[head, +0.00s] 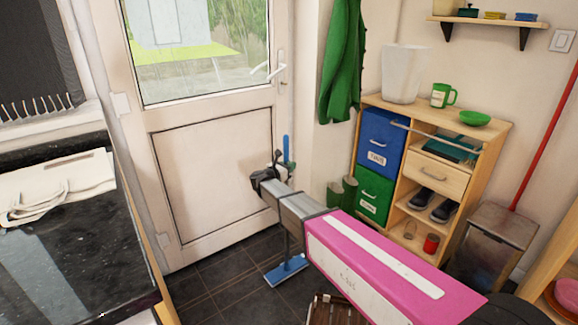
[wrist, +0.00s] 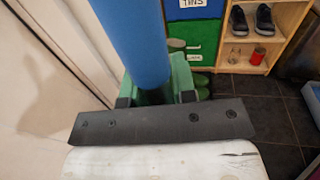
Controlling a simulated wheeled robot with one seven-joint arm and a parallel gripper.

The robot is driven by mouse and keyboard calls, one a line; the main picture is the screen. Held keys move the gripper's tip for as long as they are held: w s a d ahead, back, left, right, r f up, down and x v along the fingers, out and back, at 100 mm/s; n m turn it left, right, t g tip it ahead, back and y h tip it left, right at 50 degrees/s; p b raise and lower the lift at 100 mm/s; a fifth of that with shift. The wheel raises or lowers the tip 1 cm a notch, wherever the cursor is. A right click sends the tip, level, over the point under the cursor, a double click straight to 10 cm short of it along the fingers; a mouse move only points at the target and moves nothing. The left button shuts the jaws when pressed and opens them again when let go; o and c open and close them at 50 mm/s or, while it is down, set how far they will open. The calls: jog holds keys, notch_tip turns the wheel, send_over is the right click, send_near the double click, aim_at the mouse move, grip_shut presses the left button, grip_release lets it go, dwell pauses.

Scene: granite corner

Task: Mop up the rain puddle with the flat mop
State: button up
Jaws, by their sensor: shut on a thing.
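The flat mop stands near upright in front of the door, with its blue grip (head: 286,148) on top and its blue flat head (head: 287,271) down at the dark tiled floor. My gripper (head: 284,170) is shut around the upper part of the mop handle. In the wrist view, the green fingers of my gripper (wrist: 160,90) close around the thick blue grip (wrist: 132,40). I cannot make out the rain puddle in either view; my arm covers part of the floor.
The white door (head: 210,180) is shut behind the mop. A dark counter (head: 75,255) stands on the left. A wooden shelf unit (head: 455,185) and green boots (head: 343,192) stand to the right. A brown slatted thing (head: 332,310) is low in front. Tiles left of the mop look clear.

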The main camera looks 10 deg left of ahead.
jog(key=shift+f, duration=0.5)
